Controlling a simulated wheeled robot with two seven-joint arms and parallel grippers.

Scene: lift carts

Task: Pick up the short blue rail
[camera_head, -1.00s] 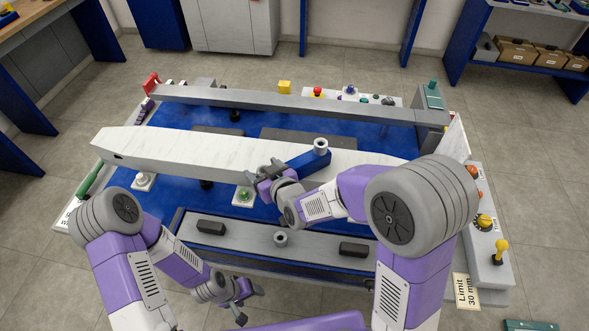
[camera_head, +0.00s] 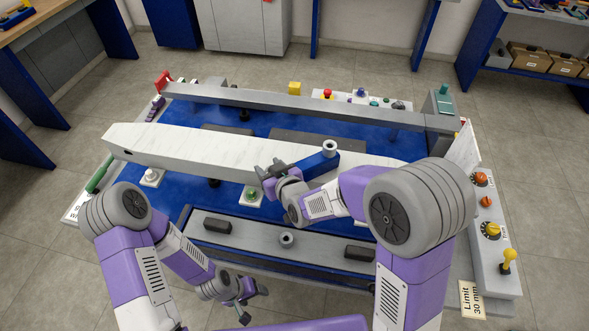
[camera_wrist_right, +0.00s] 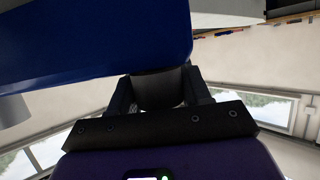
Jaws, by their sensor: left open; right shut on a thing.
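The short blue rail (camera_head: 316,164) slants over the long pale beam in the head view, with a grey ring (camera_head: 330,147) at its upper right end. My right gripper (camera_head: 268,174) is at its lower left end. In the right wrist view a large blue body (camera_wrist_right: 90,45) fills the upper left, and my right gripper (camera_wrist_right: 160,92) is shut on a round dark grey part beside it. Whether the rail touches the beam, I cannot tell. My left gripper (camera_head: 252,297) is open and empty, low in front of the cart.
The pale beam (camera_head: 170,143) lies across the blue cart deck (camera_head: 170,176). A grey rail (camera_head: 300,104) crosses behind it. A front tray (camera_head: 255,238) holds black blocks and a grey ring. A control box with knobs (camera_head: 490,268) stands at right.

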